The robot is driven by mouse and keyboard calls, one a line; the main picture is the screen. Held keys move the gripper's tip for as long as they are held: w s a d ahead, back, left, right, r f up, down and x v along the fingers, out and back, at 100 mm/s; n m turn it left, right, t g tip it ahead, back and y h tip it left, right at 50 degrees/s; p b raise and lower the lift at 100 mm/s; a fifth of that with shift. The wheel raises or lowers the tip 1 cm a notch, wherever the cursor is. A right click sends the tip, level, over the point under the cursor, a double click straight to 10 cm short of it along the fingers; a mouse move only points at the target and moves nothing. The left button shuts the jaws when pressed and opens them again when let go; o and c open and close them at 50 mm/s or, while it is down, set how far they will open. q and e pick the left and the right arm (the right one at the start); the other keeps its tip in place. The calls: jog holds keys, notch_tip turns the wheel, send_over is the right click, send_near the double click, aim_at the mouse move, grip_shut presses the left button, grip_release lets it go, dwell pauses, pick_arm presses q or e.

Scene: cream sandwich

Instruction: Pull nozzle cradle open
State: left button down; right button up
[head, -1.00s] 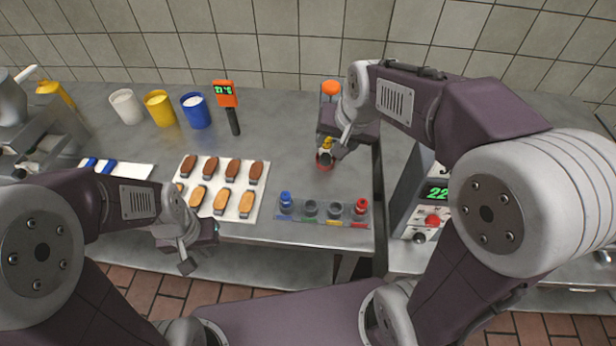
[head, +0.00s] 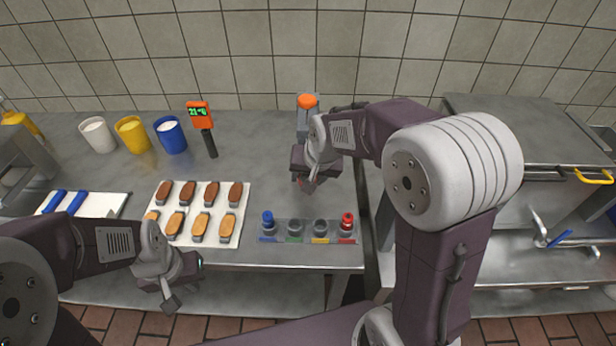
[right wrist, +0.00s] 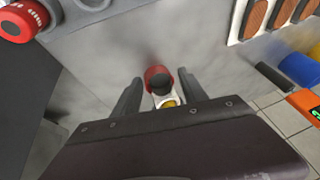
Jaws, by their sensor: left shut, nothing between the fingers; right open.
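A small fitting with a red ring (right wrist: 159,77) and a white and yellow body (right wrist: 166,101) sits between the two fingers of my right gripper (right wrist: 158,92) in the right wrist view. The fingers are open, one on each side. I cannot tell whether they touch it, or whether it is part of the nozzle cradle. In the head view my right gripper (head: 306,184) hides it, in front of a grey post with an orange knob (head: 307,101). My left gripper (head: 171,302) is shut and empty, low in front of the counter's edge.
A nozzle rack (head: 308,238) with blue and red tops stands at the counter's front. Left of it is a white tray (head: 230,234) of sandwich pieces. White (head: 97,136), yellow (head: 132,135) and blue (head: 171,136) cups and a thermometer (head: 200,115) stand behind.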

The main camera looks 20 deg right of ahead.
grip_shut()
dwell(1.4)
